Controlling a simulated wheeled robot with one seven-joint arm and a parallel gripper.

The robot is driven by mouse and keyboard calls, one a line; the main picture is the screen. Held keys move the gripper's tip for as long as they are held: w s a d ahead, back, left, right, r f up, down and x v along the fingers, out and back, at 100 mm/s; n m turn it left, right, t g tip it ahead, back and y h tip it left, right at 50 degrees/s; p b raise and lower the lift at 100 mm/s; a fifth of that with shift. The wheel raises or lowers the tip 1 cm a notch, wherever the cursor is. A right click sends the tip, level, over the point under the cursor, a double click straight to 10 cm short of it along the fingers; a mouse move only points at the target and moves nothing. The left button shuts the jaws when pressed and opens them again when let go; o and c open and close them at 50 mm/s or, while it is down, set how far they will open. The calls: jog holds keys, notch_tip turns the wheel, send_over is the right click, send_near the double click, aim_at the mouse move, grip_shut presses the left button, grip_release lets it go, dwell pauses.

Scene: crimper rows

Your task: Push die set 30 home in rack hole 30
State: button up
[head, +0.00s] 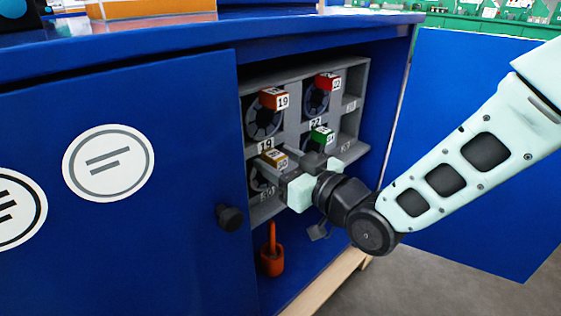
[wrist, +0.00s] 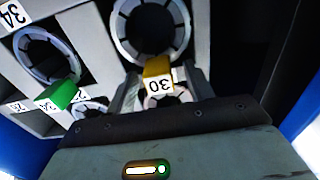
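Die set 30 (head: 273,158) has a yellow tag and sits in the lower left of the grey rack (head: 292,90); its yellow tag reads 30 in the wrist view (wrist: 158,74). A dark segmented ring shows by the tag. The label on the rack below it reads 30 in the head view. My gripper (wrist: 163,88) is at the tag, with one finger on each side and a narrow gap visible. In the head view my gripper (head: 290,178) partly covers the front of this hole. How deep the die set sits cannot be told.
The blue cabinet door (head: 120,220) stands left, another panel (head: 470,150) right.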

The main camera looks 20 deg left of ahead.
jog(key=shift+f, duration=0.3)
jog(key=p+v, duration=0.4)
jog(key=v, duration=1.3)
jog(key=shift+d+r, duration=0.15)
jog(key=shift+r, duration=0.15)
